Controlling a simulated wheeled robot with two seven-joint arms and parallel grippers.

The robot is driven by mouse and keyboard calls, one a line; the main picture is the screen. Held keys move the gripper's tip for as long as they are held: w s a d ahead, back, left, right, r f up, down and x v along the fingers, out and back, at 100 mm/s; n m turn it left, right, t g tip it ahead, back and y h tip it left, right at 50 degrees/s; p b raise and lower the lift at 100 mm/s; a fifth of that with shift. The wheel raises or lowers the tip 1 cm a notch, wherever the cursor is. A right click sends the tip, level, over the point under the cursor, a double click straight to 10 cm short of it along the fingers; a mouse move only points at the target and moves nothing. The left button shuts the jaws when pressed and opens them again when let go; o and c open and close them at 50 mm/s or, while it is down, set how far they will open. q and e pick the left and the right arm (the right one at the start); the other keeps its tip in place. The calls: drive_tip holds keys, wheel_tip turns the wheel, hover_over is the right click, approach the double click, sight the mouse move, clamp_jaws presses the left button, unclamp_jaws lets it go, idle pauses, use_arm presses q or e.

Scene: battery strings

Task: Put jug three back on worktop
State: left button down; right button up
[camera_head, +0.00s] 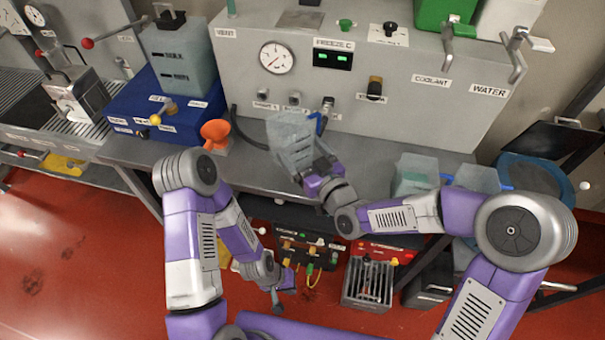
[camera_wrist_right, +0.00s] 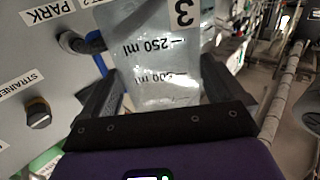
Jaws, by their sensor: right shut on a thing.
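Jug three (camera_head: 290,138) is a clear, frosted measuring jug at the back of the grey worktop (camera_head: 240,172), in front of the grey panel. In the right wrist view the jug (camera_wrist_right: 160,50) shows a "3" label and ml marks, and sits between my two dark fingers. My right gripper (camera_head: 318,170) is shut on it. The jug looks slightly tilted in the head view. I cannot tell whether its base touches the worktop. My left gripper (camera_head: 280,293) hangs low and empty in front of the worktop, pointing down; its finger gap is unclear.
Two clear jugs (camera_head: 415,172) (camera_head: 477,179) stand at the right of the worktop. An orange funnel (camera_head: 215,132) and a blue box (camera_head: 165,115) are on the left. The grey panel (camera_head: 400,115) has knobs and taps. Cable gear and a metal cage (camera_head: 368,283) sit below.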

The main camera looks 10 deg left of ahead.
wheel_tip(320, 180, down, 7)
drive_tip(key=shift+f+b, duration=0.2)
drive_tip(key=shift+b, duration=0.5)
drive_tip(key=shift+f, duration=0.1)
drive_tip(key=o, duration=1.1)
drive_tip(key=shift+o, duration=0.2)
